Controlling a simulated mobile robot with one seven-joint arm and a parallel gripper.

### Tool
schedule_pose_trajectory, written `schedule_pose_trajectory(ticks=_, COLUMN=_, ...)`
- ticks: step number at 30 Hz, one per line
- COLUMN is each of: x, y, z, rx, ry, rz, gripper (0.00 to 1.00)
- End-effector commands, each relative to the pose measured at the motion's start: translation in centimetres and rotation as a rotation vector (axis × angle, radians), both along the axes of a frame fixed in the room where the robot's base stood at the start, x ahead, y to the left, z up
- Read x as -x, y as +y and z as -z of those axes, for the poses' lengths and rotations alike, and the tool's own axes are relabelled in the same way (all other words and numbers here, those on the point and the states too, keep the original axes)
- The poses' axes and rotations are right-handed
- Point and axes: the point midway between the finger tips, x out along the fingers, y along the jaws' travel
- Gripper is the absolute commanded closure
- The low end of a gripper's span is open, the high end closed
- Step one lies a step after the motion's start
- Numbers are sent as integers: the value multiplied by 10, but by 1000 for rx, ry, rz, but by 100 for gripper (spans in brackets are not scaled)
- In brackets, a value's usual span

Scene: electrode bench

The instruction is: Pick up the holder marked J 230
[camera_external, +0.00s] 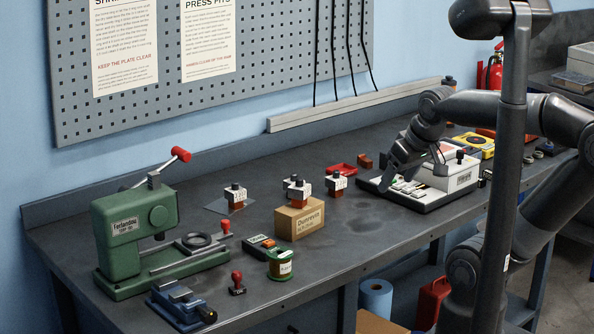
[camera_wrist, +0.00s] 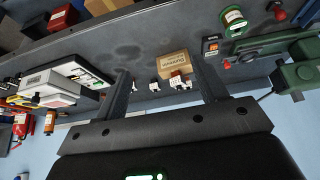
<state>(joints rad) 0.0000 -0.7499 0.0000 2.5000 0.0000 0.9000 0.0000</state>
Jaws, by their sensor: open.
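Three small white and red-brown holders with black tops stand on the bench in the outside view. One holder (camera_external: 235,196) is at the left on a clear plate, one holder (camera_external: 298,191) is on or just behind a cardboard box, and one holder (camera_external: 336,184) is right of the box. Their markings are too small to read, so I cannot tell which is J 230. My gripper (camera_external: 394,172) is right of them, over the white machine's tray.
The cardboard box (camera_external: 300,220) stands mid-bench. The bench front centre is clear.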

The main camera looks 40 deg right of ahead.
Motion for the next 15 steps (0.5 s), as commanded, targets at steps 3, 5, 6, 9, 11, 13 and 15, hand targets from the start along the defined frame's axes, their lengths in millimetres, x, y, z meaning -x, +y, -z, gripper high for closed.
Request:
schedule_pose_trajectory(ticks=3, x=-6, y=-1, z=-2, rx=1, ry=2, rz=0, gripper=35)
schedule_pose_trajectory(ticks=5, x=-14, y=-2, z=-5, rx=0, ry=7, rz=1, gripper=35)
schedule_pose_trajectory(ticks=6, x=-21, y=-4, z=-7, rx=0, ry=11, rz=2, gripper=35)
schedule_pose_trajectory(ticks=9, x=-47, y=-10, z=-14, rx=1, ry=20, rz=4, gripper=35)
schedule_pose_trajectory(ticks=11, x=-66, y=-15, z=-17, rx=3, ry=27, rz=4, gripper=35)
schedule_pose_trajectory(ticks=13, x=-88, y=-22, z=-20, rx=2, ry=33, rz=5, gripper=35)
schedule_pose_trajectory(ticks=15, x=-110, y=-29, z=-21, rx=2, ry=40, rz=7, gripper=35)
